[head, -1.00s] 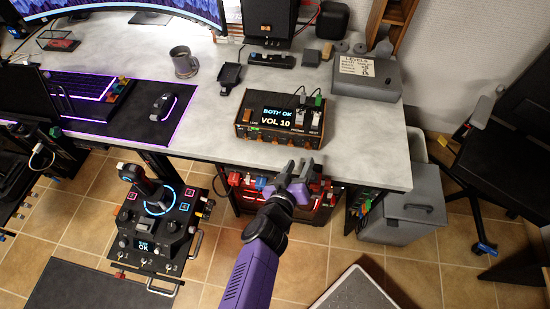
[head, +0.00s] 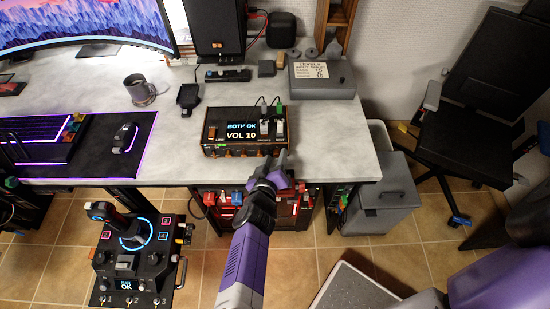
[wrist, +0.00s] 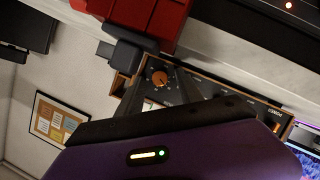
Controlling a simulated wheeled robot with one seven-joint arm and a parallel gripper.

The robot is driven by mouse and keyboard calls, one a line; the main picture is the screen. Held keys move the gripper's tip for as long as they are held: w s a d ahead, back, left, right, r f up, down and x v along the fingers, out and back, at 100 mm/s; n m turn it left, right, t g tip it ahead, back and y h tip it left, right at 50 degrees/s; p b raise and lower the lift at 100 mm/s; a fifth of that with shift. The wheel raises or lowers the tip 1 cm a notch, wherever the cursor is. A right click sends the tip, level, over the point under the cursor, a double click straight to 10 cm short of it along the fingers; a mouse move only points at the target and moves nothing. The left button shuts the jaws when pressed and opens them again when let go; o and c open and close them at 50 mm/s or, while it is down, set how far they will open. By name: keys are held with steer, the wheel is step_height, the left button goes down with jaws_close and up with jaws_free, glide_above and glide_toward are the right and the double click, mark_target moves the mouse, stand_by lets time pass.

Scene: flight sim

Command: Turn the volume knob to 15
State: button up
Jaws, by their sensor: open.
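The black and orange control box (head: 220,151) sits near the front edge of the desk. Its screen (head: 241,130) reads "BOTH OK" and "VOL 10". The box's front panel also shows in the wrist view (wrist: 205,93), with a round orange knob (wrist: 161,78); its label is too small to read. In the head view the front knobs are small and partly hidden by my gripper. My gripper (head: 272,165) is open and empty, just in front of the box's right part. I cannot tell whether a finger touches it.
The grey desk (head: 345,155) has a mug (head: 139,90), mouse (head: 124,137) and grey case (head: 323,80) around the box. A joystick console (head: 136,262) stands lower left. Red equipment (head: 290,208) lies below the desk edge. A black chair (head: 480,110) stands right.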

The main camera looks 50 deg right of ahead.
jaws_close()
steer(key=shift+r+p, duration=0.1)
steer(key=shift+p, duration=0.2)
steer(key=shift+r+m+t+p, duration=0.15)
steer(key=shift+m+t+p, duration=0.15)
steer(key=shift+m+p, duration=0.45)
steer(key=shift+s+d+m+t+y+p, duration=0.15)
steer(key=shift+m+t+y+p, duration=0.55)
steer(key=shift+m+y+p, duration=0.3)
steer(key=shift+m, duration=0.25)
jaws_free()
